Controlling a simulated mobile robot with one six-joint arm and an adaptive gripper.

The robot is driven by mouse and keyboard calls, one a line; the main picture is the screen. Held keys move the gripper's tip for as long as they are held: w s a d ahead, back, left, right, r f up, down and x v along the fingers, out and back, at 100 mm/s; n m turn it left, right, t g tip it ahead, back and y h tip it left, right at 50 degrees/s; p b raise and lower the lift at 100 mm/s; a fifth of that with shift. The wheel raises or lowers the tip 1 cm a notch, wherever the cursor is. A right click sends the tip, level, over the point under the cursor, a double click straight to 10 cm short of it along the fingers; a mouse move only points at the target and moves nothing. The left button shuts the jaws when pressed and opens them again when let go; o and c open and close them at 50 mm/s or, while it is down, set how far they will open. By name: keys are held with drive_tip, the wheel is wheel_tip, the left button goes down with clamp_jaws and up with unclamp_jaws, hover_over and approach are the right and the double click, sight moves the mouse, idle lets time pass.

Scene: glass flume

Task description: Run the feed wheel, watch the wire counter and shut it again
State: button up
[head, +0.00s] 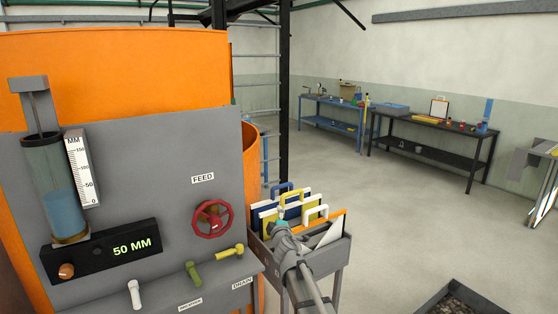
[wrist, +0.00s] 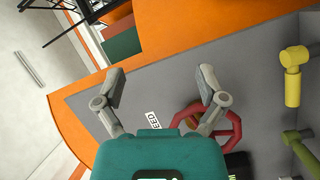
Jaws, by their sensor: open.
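The red feed wheel (head: 212,219) is on the grey panel (head: 150,175), under a FEED label (head: 203,178). A black box with a green display (head: 132,247) reads 50 MM. Above it stands a glass tube (head: 50,180) partly filled with blue liquid, beside a white MM scale (head: 82,168). I see no counter marked for wire. My gripper is open and empty in the wrist view (wrist: 162,88), its fingers wide apart. The wheel (wrist: 235,127) shows there partly behind the right finger; contact cannot be told. In the head view my arm is right of the wheel.
Yellow (head: 230,251), green (head: 193,273) and white (head: 134,293) handles project below the wheel. A grey bin (head: 335,258) of boards with handles stands right of the panel. Workbenches (head: 430,145) line the back wall. A dark tray (head: 465,300) lies on otherwise open floor.

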drive_tip(key=s+d+f+m+g+h, duration=0.4)
drive_tip(key=s+d+f+m, duration=0.15)
drive_tip(key=d, duration=0.35)
drive_tip(key=s+d+f+m+g+h, duration=0.4)
drive_tip(key=s+d+f+m, duration=0.15)
drive_tip(key=d, duration=0.35)
drive_tip(key=s+f+m+g+y, duration=0.2)
drive_tip(key=s+f+g, duration=0.1)
drive_tip(key=s, duration=0.8)
drive_tip(key=s+f+m+g+y, duration=0.2)
drive_tip(key=s+g, duration=0.4)
drive_tip(key=s, duration=0.4)
wheel_tip(320, 180, down, 2)
drive_tip(key=shift+s+d+f+m+y, duration=0.15)
drive_tip(key=shift+s+m+y, duration=0.15)
drive_tip(key=shift+s+m, duration=0.15)
drive_tip(key=shift+w, duration=0.1)
